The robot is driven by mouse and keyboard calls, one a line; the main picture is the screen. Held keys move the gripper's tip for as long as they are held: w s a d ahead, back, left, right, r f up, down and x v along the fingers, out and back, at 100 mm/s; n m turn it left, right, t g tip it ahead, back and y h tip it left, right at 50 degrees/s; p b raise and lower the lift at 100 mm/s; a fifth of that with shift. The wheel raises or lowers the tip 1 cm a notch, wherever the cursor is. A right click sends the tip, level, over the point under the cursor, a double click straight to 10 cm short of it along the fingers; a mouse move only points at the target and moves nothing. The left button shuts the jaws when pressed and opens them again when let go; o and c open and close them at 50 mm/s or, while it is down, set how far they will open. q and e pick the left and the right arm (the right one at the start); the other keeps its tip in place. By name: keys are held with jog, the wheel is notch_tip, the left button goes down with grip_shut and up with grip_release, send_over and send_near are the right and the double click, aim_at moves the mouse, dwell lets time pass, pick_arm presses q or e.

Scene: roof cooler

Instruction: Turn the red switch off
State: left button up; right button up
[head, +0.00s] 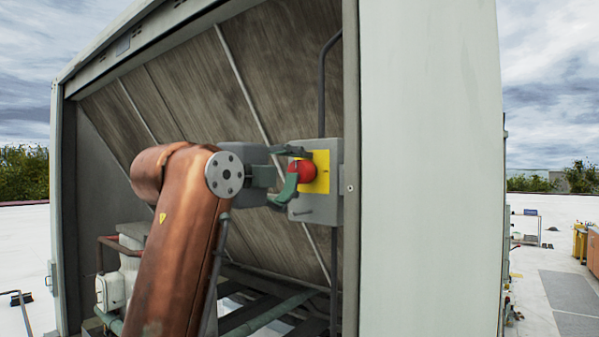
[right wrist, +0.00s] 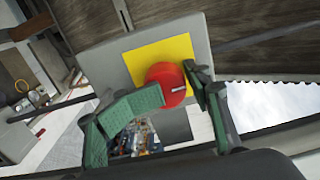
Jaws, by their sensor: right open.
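The red switch (head: 307,171) is a round red knob on a yellow plate (head: 321,158), fixed to a grey box (head: 330,208) inside the cooler's open side. In the right wrist view the red switch (right wrist: 166,84) has a small grey bar near its right side. My right gripper (head: 290,172) is open, with its green fingers at the knob. In the right wrist view the right gripper (right wrist: 178,95) has one finger at the knob's lower left and one at its right. I cannot tell whether either finger touches it. My left gripper is not in view.
The pale cooler housing (head: 430,170) stands close to the right of the box. A dark conduit (head: 322,85) runs up from the box. Pipes and a white unit (head: 112,290) lie low at the left inside. The roof (head: 545,290) at far right has open floor.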

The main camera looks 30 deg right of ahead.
jog(key=shift+o, duration=0.4)
jog(key=shift+s+r, duration=0.2)
jog(key=shift+s, duration=0.05)
jog(key=shift+a, duration=0.1)
jog(key=v, duration=1.2)
jog(key=shift+w, duration=0.1)
